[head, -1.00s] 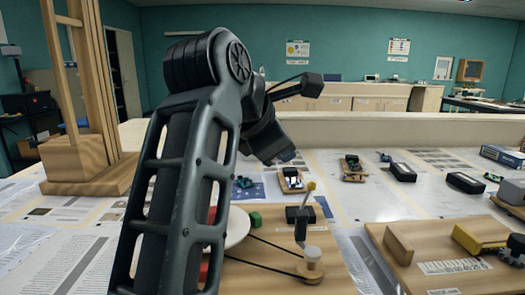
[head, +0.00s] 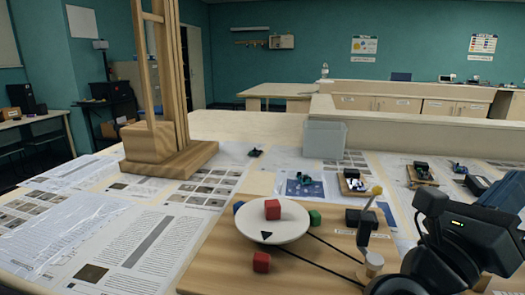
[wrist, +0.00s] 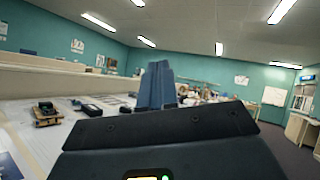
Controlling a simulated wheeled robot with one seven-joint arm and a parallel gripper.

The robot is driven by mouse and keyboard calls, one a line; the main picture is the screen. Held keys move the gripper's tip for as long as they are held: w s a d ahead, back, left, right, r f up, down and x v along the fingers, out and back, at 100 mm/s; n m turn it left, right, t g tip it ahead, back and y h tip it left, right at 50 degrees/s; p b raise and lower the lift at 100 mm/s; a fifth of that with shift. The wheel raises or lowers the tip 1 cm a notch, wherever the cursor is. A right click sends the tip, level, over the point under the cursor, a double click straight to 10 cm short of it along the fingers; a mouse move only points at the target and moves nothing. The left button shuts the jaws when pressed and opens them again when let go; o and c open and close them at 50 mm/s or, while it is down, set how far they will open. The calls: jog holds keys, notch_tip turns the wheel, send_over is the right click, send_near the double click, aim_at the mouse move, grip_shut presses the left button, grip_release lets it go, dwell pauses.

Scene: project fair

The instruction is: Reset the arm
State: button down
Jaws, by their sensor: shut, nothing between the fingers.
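My arm is folded at the lower right of the head view. Its dark wrist housing stands near the right edge, just right of the wooden board with the turntable. The dark blue fingers of my gripper (head: 497,192) reach beyond it at the right edge, partly hidden by the housing. In the wrist view the fingers of my gripper (wrist: 159,84) stand together in the middle, shut and with nothing held, raised above the table top.
A wooden board (head: 215,270) carries a white turntable (head: 290,225) with a red cube (head: 272,209) on it. A second red cube (head: 261,262) lies on the board. A wooden tower (head: 160,150) stands at the left. A grey bin (head: 324,139) stands at the back.

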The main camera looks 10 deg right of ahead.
jog(key=s+a+f+m+t+y, duration=0.2)
jog(key=s+a+f+m+y, duration=0.2)
jog(key=s+f+m+y, duration=0.4)
jog(key=s+a+f+m+t+y, duration=0.3)
jog(key=s+f+m+y, duration=0.5)
jog(key=s, duration=0.3)
jog(key=s+a+f+m+t+y, duration=0.3)
jog(key=s+a+f+m+y, duration=0.3)
jog(key=s+f+m+y, duration=0.1)
jog(key=s+f+m, duration=0.1)
jog(key=s+m, duration=0.1)
jog(key=s, duration=0.1)
jog(key=shift+f+m+y, duration=0.2)
jog(key=shift+m+y, duration=0.2)
jog(key=shift+s, duration=0.1)
